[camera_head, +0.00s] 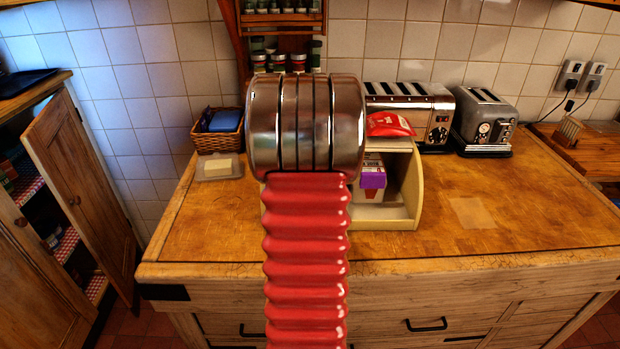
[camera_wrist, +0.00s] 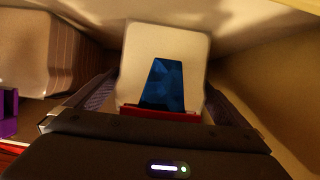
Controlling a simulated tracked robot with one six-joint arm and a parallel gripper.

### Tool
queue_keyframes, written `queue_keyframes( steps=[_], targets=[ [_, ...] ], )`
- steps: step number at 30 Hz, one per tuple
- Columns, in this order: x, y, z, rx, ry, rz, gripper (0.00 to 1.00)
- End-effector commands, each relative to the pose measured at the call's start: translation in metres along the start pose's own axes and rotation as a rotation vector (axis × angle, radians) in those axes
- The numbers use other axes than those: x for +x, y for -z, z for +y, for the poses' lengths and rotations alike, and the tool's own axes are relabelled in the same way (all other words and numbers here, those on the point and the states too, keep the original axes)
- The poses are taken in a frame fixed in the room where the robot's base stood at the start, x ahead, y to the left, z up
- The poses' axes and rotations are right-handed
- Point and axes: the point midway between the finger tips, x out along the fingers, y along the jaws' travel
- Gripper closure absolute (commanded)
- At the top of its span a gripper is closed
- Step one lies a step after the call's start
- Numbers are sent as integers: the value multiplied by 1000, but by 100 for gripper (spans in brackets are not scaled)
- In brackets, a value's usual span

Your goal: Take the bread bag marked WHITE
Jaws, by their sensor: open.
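A cream open-fronted bin (camera_head: 411,190) stands on the wooden worktop, partly hidden behind my arm. In the wrist view, a pale package (camera_wrist: 190,60) with a dark blue faceted patch and a red band at its near end lies straight ahead. My gripper (camera_wrist: 160,88) is open, with one dark finger on each side of this package; I cannot tell whether they touch it. Another pale, striped package (camera_wrist: 40,50) lies to the left. A package with a purple band (camera_head: 372,179) shows in the bin in the head view. I cannot read WHITE on any package.
Bin walls close in above and to the right (camera_wrist: 262,75) of my gripper. A red item (camera_head: 390,124) lies on top of the bin. Two toasters (camera_head: 408,105) (camera_head: 485,120) stand behind and right. A butter dish (camera_head: 220,168) and basket (camera_head: 217,135) stand left. The right worktop is mostly clear.

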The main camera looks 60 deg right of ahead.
Motion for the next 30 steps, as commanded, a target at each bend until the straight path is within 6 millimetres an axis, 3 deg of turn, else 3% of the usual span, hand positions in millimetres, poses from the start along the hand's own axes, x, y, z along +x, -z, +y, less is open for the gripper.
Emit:
queue_keyframes(
  steps=[4, 24, 30],
  targets=[
    [0, 0, 0, 0, 0, 0, 4],
    [0, 0, 0, 0, 0, 0, 51],
    [0, 1, 0, 0, -1, 2, 52]
  ],
)
